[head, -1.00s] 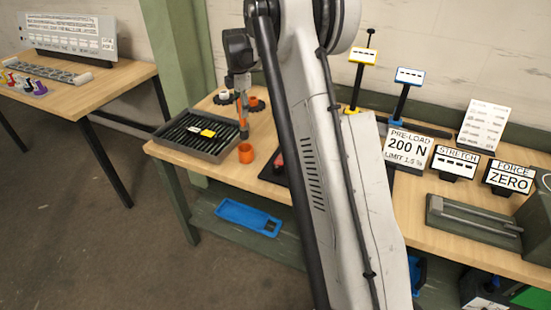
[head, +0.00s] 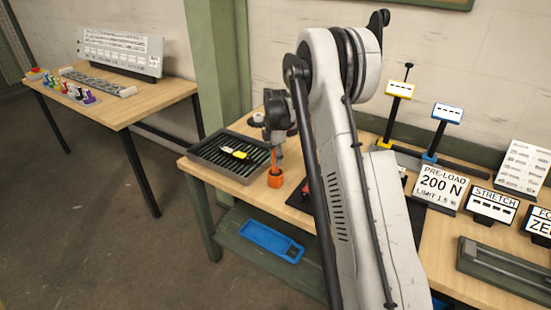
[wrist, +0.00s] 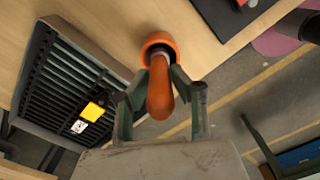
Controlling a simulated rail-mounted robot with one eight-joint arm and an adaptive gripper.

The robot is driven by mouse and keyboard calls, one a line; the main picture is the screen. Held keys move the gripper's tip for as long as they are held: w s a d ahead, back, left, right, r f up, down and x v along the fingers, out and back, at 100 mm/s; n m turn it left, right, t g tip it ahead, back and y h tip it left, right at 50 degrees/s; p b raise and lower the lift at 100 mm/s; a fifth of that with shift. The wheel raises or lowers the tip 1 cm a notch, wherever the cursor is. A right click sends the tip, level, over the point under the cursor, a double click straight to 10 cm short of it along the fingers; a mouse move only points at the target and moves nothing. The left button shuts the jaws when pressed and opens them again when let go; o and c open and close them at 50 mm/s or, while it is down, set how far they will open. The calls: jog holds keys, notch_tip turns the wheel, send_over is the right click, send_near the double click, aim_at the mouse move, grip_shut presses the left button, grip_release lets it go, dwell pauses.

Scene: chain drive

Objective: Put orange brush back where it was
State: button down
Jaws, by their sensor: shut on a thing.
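The orange brush (head: 274,160) is held by its handle in my gripper (head: 277,150), roughly upright over the orange cup (head: 275,180) on the wooden bench. The brush's lower end meets the cup's mouth in the head view; how deep it sits is hard to tell. In the wrist view the rounded brush handle (wrist: 160,97) is between the two fingers of my gripper (wrist: 153,86), and its far end runs into the opening of the orange cup (wrist: 157,43). The bristles are hidden.
A dark slatted tray (head: 222,170) with a yellow-and-white piece (head: 235,152) is just left of the cup. The bench's front edge is close. A blue tray (head: 270,242) lies on the lower shelf. Signs and stands are to the right.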

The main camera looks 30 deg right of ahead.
jog(key=shift+f, duration=0.1)
jog(key=shift+f, duration=0.15)
jog(key=c, duration=1.5)
grip_release()
